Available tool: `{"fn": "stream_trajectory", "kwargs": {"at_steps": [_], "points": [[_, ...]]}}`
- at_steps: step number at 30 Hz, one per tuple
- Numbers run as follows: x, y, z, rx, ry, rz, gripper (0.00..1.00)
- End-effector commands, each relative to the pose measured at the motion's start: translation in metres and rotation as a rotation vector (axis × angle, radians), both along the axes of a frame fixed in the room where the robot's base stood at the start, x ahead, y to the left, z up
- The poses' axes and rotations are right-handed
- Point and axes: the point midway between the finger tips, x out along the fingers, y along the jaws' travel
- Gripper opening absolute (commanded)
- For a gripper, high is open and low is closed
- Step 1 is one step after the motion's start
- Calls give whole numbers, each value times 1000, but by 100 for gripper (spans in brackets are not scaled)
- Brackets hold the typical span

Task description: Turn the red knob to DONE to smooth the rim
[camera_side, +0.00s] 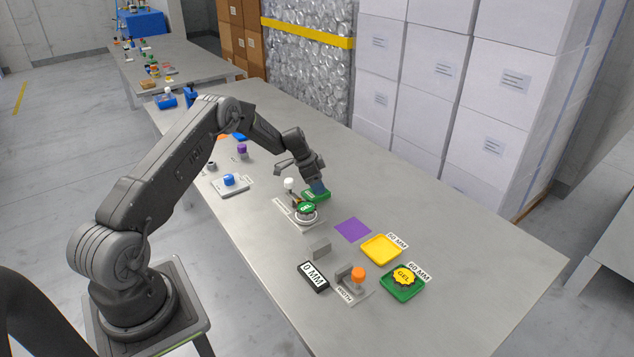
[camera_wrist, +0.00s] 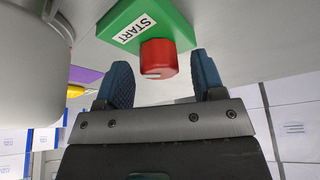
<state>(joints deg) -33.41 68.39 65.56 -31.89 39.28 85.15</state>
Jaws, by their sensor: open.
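The red knob (camera_wrist: 158,62) shows in the wrist view on a green base (camera_wrist: 150,14) that carries a white START label; no DONE marking can be read. A pale mark shows on the knob's end. My gripper (camera_wrist: 163,75) is open, its two blue fingertips on either side of the knob, with a gap to it on both sides. In the side view my gripper (camera_side: 318,187) is over the green base (camera_side: 313,197) and hides the knob.
A white-topped post (camera_side: 289,184) stands close to the left of my gripper; a large pale rounded shape (camera_wrist: 30,70) fills the wrist view's left. A purple square (camera_side: 352,229), yellow tray (camera_side: 381,249), green tray (camera_side: 396,293) and orange knob (camera_side: 358,275) are nearer. The table's right side is clear.

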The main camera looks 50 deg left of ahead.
Motion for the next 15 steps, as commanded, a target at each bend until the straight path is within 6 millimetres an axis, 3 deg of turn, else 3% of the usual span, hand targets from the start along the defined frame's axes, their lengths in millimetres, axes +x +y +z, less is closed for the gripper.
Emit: {"fn": "stream_trajectory", "kwargs": {"at_steps": [3, 15], "points": [[0, 0, 0, 0, 0, 0, 63], [0, 0, 1, -1, 0, 0, 24]]}}
